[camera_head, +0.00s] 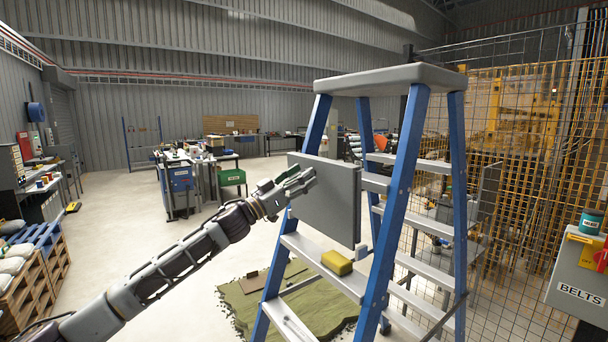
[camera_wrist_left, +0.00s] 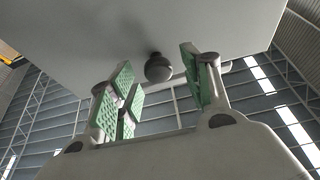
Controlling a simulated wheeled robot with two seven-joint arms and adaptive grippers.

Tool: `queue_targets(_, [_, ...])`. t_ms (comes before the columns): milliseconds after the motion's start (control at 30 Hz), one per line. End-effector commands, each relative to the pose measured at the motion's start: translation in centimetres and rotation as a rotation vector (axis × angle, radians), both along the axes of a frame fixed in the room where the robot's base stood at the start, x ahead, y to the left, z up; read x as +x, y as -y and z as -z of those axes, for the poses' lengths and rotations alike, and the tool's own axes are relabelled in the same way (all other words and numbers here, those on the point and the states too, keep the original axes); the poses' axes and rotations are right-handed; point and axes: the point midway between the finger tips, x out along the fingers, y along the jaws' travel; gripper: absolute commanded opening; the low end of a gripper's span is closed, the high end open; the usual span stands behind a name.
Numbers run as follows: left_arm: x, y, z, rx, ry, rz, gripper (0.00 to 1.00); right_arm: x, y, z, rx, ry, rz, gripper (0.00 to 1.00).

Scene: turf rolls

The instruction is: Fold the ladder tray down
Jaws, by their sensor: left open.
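The stepladder (camera_head: 397,190) has blue rails and grey steps and stands in front of me. Its tray (camera_head: 340,205) is a flat grey panel standing upright at the ladder's left side. My left gripper (camera_head: 297,184) is in front of the panel's face, its fingers apart. In the left wrist view the tray's grey face (camera_wrist_left: 90,35) fills the top, with a round dark knob (camera_wrist_left: 159,68) on it. The green-padded fingers of the left gripper (camera_wrist_left: 162,90) are spread, with the knob in the gap between them. I cannot tell whether they touch it. My right gripper is not in view.
A yellow block (camera_head: 337,262) lies on a ladder step below the tray. A green turf mat (camera_head: 240,305) lies on the floor behind. A mesh fence (camera_head: 520,200) and a box marked BELTS (camera_head: 578,292) are on the right.

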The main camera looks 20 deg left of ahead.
Motion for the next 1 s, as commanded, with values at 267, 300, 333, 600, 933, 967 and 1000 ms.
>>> queue_targets(267, [0.8,0.7,-0.4,0.002,0.000,0.001,0.49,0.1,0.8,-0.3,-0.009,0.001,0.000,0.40])
queue_targets(300, [0.8,0.7,-0.4,0.002,0.000,0.001,0.49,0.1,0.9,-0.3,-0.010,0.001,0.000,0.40])
queue_targets(333, [0.8,0.7,-0.4,0.002,0.000,0.001,0.49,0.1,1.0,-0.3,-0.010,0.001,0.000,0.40])
queue_targets(600, [0.8,0.7,-0.4,0.002,0.000,0.001,0.42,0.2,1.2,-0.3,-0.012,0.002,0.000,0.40])
queue_targets(933, [0.8,0.7,-0.4,0.001,0.000,0.000,0.00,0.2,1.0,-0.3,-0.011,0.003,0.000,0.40])
queue_targets(967, [0.8,0.7,-0.4,0.001,0.000,0.000,0.00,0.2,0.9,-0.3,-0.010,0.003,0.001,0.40])
queue_targets(1000, [0.8,0.7,-0.4,0.001,0.000,0.000,0.00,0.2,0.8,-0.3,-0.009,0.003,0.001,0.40])
